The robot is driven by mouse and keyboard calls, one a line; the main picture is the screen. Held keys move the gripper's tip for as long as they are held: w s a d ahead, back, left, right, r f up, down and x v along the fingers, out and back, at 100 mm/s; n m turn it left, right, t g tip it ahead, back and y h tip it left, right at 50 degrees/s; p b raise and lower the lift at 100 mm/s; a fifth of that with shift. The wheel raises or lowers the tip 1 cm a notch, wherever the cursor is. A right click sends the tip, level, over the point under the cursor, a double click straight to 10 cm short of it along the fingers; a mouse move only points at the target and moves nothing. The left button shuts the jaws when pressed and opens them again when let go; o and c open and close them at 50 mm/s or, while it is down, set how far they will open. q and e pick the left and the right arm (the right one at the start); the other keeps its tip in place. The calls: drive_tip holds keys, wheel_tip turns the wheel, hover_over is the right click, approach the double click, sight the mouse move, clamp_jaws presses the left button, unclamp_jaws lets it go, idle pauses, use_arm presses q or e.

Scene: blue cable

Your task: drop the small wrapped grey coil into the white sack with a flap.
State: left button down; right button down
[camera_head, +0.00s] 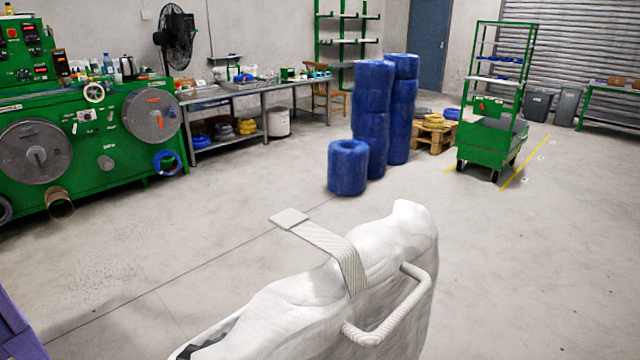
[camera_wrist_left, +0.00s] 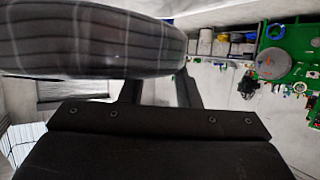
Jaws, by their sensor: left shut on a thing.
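The white sack (camera_head: 385,252) stands at the bottom middle of the head view. Its strap-like flap (camera_head: 318,243) sticks out to the upper left, and a white loop handle (camera_head: 398,311) is on its right side. A dark opening shows at its lower left, partly cut off by the frame. In the left wrist view, my left gripper (camera_wrist_left: 158,90) is shut on the wrapped grey coil (camera_wrist_left: 90,40), which fills the upper left. The coil hides the fingertips. The coil and both grippers are outside the head view, so the gap between coil and sack cannot be told.
Blue wrapped coil stacks (camera_head: 370,120) stand on the floor beyond the sack. A green machine (camera_head: 85,140) and a metal workbench (camera_head: 250,95) line the left and back. A green trolley (camera_head: 490,140) stands at the right. The floor around the sack is clear.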

use_arm(q)
drive_tip(key=shift+f, duration=0.15)
drive_tip(key=c, duration=1)
unclamp_jaws()
drive_tip(key=shift+f, duration=0.15)
drive_tip(key=p+v, duration=0.1)
drive_tip(key=v, duration=1.6)
drive_tip(key=shift+s, duration=0.25)
